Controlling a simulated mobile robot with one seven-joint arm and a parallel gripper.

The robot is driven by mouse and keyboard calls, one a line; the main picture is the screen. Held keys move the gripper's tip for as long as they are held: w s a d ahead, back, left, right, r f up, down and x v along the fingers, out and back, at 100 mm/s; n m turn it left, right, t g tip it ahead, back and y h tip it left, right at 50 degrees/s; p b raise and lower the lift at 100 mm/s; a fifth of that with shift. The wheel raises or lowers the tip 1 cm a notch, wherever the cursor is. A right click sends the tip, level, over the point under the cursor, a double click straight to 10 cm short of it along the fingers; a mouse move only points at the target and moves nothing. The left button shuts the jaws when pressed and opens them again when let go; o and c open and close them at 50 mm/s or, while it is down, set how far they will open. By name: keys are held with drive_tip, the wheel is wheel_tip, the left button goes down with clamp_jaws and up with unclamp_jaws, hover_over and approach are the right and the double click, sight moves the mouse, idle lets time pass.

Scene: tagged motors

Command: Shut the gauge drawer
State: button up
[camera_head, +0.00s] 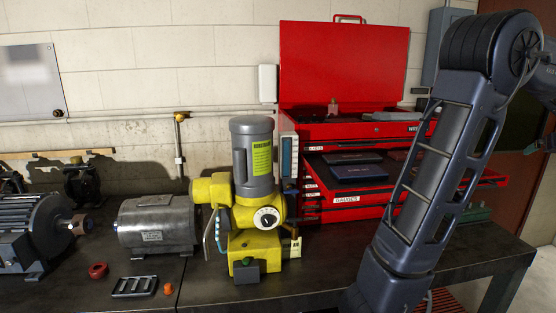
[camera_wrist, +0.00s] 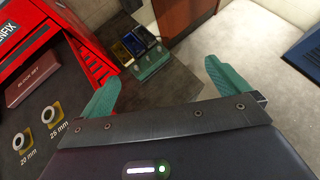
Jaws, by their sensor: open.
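The red tool chest (camera_head: 345,131) stands on the bench with its lid up. Its drawer labelled GAUGES (camera_head: 347,200) is pulled out toward the front, with dark flat boxes (camera_head: 358,172) above its front. My arm hides part of the drawer's right side. In the wrist view, the left edge shows a dark-lined surface with a reddish BLOCK SET box (camera_wrist: 33,88) and rings marked 20 mm and 25 mm (camera_wrist: 47,114). My gripper (camera_wrist: 163,75) has green fingers spread wide, with nothing between them.
A yellow valve actuator with a grey motor (camera_head: 254,160) stands left of the chest, close to the drawer. A silver motor (camera_head: 156,225) is farther left. In the wrist view, a green block with several coloured pieces (camera_wrist: 147,62) sits on the bench beyond the fingers.

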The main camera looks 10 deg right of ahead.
drive_tip(key=c, duration=1.4)
drive_tip(key=shift+s+a+f, duration=0.1)
drive_tip(key=shift+s+a, duration=0.1)
drive_tip(key=shift+a, duration=0.1)
drive_tip(key=c, duration=0.4)
drive_tip(key=s+a+f+n+y, duration=0.1)
drive_tip(key=s+a+n+y, duration=0.1)
drive_tip(key=a, duration=0.3)
drive_tip(key=s+a+n+y, duration=0.2)
drive_tip(key=s+a, duration=0.2)
drive_tip(key=a, duration=0.1)
drive_tip(key=s+a+f+n+y, duration=0.1)
drive_tip(key=s+a+n, duration=0.1)
drive_tip(key=s+a, duration=0.2)
drive_tip(key=shift+a+f+g+y, duration=0.15)
drive_tip(key=shift+a+y, duration=0.05)
drive_tip(key=shift+a, duration=0.35)
drive_tip(key=shift+a+f+g+y, duration=0.15)
drive_tip(key=shift+a+y, duration=0.05)
drive_tip(key=shift+a, duration=0.3)
clamp_jaws()
drive_tip(key=shift+w+r+x, duration=0.35)
drive_tip(key=shift+x, duration=1.75)
drive_tip(key=shift+w+r+x, duration=0.3)
drive_tip(key=shift+x, duration=1.8)
drive_tip(key=shift+w+r+x, duration=0.35)
drive_tip(key=shift+x, duration=1.75)
